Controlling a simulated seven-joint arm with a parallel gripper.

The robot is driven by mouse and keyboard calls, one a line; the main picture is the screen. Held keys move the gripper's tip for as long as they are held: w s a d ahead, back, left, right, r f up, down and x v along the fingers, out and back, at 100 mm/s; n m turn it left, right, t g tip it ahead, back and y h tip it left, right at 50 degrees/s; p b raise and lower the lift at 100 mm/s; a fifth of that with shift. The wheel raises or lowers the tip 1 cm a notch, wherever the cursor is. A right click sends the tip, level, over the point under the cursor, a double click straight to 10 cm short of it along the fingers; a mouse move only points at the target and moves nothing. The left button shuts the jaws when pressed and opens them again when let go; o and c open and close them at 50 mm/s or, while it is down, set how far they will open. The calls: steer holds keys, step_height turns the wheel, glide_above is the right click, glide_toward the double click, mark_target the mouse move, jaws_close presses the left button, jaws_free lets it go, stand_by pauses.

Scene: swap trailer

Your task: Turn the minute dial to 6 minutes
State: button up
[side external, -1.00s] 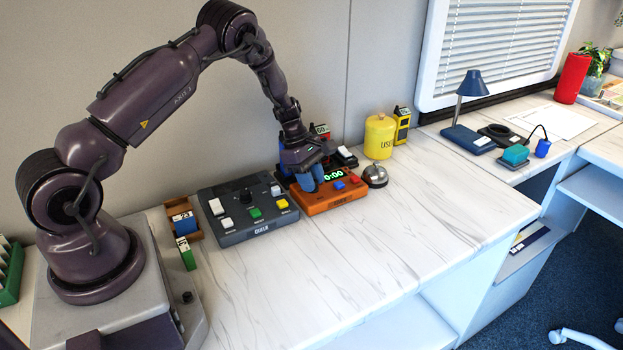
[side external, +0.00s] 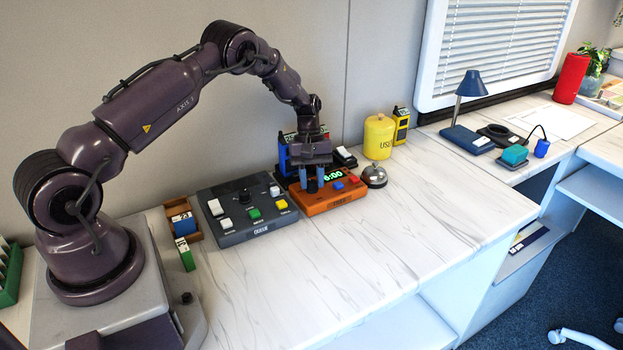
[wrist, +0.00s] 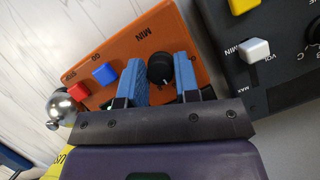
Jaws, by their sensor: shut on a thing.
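The orange timer box (side external: 345,199) stands on the white counter, with a lit green display (side external: 333,176) whose first digit is too small to read surely. Its black minute dial (wrist: 160,68) is beside the MIN label. My gripper (side external: 312,184) points down over the timer's left part. In the wrist view, its blue fingers stand on either side of the dial, and my gripper (wrist: 163,72) is shut on it. The timer's blue button (wrist: 104,74) and red button (wrist: 79,92) are apart from the fingers.
A dark control box (side external: 240,225) with knobs and buttons stands close left of the timer. A silver bell (side external: 374,176) is close on its right, with a yellow canister (side external: 379,137) behind. The counter in front (side external: 380,240) is clear.

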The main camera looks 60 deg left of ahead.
steer(key=shift+m, duration=0.4)
steer(key=o, duration=0.9)
steer(key=shift+c, duration=0.2)
steer(key=v, duration=1.3)
steer(key=shift+w, duration=0.15)
steer(key=shift+w, duration=0.1)
